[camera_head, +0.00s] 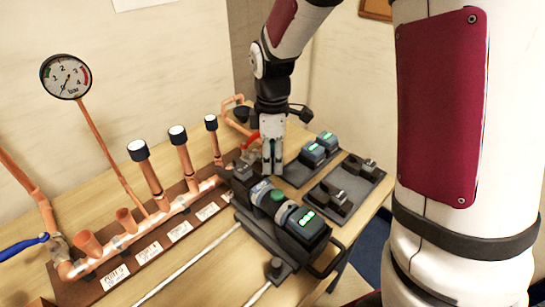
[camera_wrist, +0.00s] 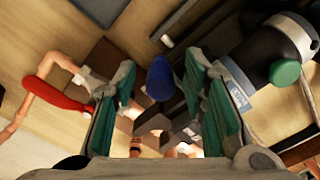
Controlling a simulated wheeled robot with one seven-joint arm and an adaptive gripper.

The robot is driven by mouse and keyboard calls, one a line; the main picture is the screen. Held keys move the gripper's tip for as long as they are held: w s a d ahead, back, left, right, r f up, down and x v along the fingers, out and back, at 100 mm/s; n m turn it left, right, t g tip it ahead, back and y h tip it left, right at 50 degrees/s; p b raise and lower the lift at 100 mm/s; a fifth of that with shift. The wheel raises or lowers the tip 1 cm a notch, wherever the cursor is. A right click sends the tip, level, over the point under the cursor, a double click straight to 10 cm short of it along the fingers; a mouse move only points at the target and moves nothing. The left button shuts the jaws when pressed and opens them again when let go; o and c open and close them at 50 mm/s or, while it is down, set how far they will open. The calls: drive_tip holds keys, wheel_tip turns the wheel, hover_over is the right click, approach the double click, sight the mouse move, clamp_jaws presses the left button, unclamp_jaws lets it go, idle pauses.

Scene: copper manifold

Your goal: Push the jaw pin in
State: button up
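The press tool (camera_head: 262,198) lies on a dark stand on the bench, with a green button and a lit green display. In the wrist view its dark body (camera_wrist: 262,52) with a green button is at upper right. A blue rounded knob (camera_wrist: 160,78), which looks like the jaw pin's head, shows between my fingertips; how far it sticks out is unclear. My gripper (camera_head: 272,172) points down just behind the tool's jaw end. In the wrist view my gripper (camera_wrist: 162,88) has its green-padded fingers apart, one each side of the knob, with no clear contact.
A copper manifold (camera_head: 145,225) with capped risers and a pressure gauge (camera_head: 66,76) stands left. A red lever (camera_wrist: 58,95) is close to my left finger. Batteries on a charger (camera_head: 312,153) and a tray with spare jaws (camera_head: 362,190) lie right of the tool.

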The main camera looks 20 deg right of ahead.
wheel_tip(320, 180, up, 12)
drive_tip(key=shift+f, duration=0.2)
